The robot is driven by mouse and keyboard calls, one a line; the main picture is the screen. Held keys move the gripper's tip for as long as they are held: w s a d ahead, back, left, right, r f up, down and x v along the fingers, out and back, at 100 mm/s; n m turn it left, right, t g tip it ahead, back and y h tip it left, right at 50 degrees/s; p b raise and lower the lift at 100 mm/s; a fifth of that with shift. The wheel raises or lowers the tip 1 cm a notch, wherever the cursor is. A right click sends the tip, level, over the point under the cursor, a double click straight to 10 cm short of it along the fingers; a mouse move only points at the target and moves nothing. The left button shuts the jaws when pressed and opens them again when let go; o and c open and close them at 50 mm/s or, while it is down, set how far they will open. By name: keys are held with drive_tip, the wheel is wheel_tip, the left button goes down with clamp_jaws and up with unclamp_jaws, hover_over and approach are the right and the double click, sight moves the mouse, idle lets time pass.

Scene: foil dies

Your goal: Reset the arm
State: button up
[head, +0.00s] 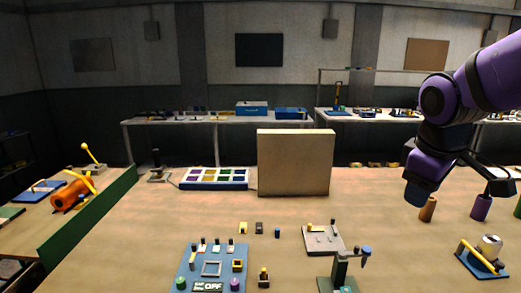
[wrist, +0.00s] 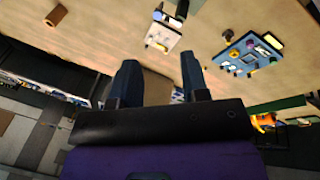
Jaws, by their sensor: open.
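My arm is purple and black and reaches in from the right edge in the head view. My gripper (head: 418,185) hangs at its end above the right part of the wooden table (head: 130,240), clear of the surface. In the wrist view my gripper (wrist: 160,80) shows two dark fingers spread apart with nothing between them. The view past the fingers is tilted, with the table top across the upper part.
A beige upright panel (head: 294,162) stands mid-table beside a tray of coloured compartments (head: 213,178). A blue board (head: 211,268) with small parts lies in front. Cylinders (head: 481,208) and a blue-based tool (head: 482,260) stand at right. Bare table lies left of centre.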

drive_tip(key=s+r+m+t+y, duration=0.1)
drive_tip(key=s+r+m+t, duration=0.1)
drive_tip(key=s+m, duration=0.5)
drive_tip(key=shift+s+d+r, duration=0.45)
drive_tip(key=shift+s+r, duration=0.3)
drive_tip(key=shift+s, duration=1.95)
